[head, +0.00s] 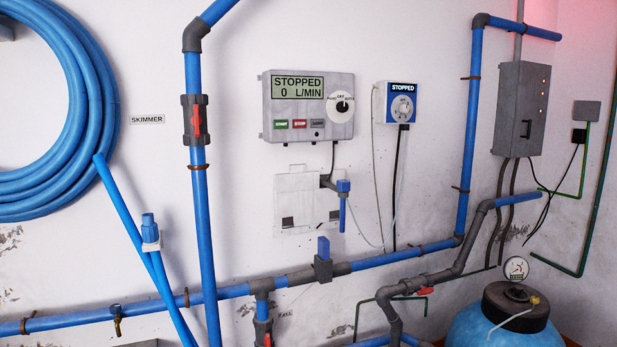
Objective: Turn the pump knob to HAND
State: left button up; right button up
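A grey control panel (308,105) is on the white wall near the middle of the head view. Its display (298,87) reads "STOPPED 0 L/MIN". A black knob (342,106) sits on a white round dial at the panel's right side. OFF is marked at the top of the dial, with small marks to the left and right. Neither of my grippers is in view, and nothing touches the knob.
Blue pipes (203,200) run along the wall, a coiled hose (50,110) hangs left, and a blue tank (505,318) stands at lower right. Space before the panel looks clear.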

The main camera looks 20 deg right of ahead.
aim_at(342, 107)
jog(key=i+z, duration=0.25)
jog(key=z, duration=0.15)
jog(key=i+z, duration=0.2)
jog(key=z, duration=0.2)
jog(key=i+j+z, duration=0.2)
jog(key=z, duration=0.2)
jog(key=i+j+z, duration=0.2)
jog(key=z, duration=0.2)
jog(key=i+j+z, duration=0.65)
jog(key=k+l, duration=0.05)
jog(key=k, duration=0.05)
